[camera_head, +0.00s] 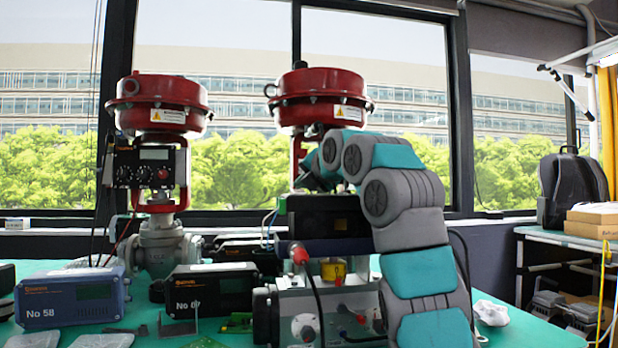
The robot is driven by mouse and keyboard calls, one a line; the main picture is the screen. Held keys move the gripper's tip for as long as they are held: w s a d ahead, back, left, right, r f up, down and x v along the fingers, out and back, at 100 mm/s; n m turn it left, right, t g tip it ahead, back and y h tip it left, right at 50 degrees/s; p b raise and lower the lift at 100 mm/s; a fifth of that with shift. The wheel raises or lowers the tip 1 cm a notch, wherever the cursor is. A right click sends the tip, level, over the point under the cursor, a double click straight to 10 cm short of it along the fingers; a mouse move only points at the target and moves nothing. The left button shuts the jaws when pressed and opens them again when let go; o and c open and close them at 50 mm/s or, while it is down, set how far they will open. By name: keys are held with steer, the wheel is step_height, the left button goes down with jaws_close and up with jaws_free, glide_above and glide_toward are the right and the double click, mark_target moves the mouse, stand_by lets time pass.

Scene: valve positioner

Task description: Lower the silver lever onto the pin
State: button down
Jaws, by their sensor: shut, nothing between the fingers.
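Two red valve actuators stand by the window. My arm reaches to the right one (320,97), and my gripper (308,181) is at its red yoke, just below the red head. The gripper is small here and partly covered by my own arm links; it is shut, and I see nothing held in it. I cannot make out the silver lever or the pin; the area around the yoke is largely hidden behind my arm.
The left valve (160,103) carries a black positioner (150,167). On the green table stand a blue box marked No 58 (70,298), a black box (208,291) and a grey apparatus with knobs (330,310) in front of my arm's reach. A backpack (571,190) sits at the right.

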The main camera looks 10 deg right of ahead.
steer(key=shift+w+d+r+p, duration=0.15)
steer(key=shift+d+r+p, duration=0.4)
steer(key=shift+d+r, duration=0.15)
steer(key=shift+w+d+r+p, duration=0.1)
steer(key=shift+d+r+p, duration=0.45)
steer(key=shift+d+r, duration=0.1)
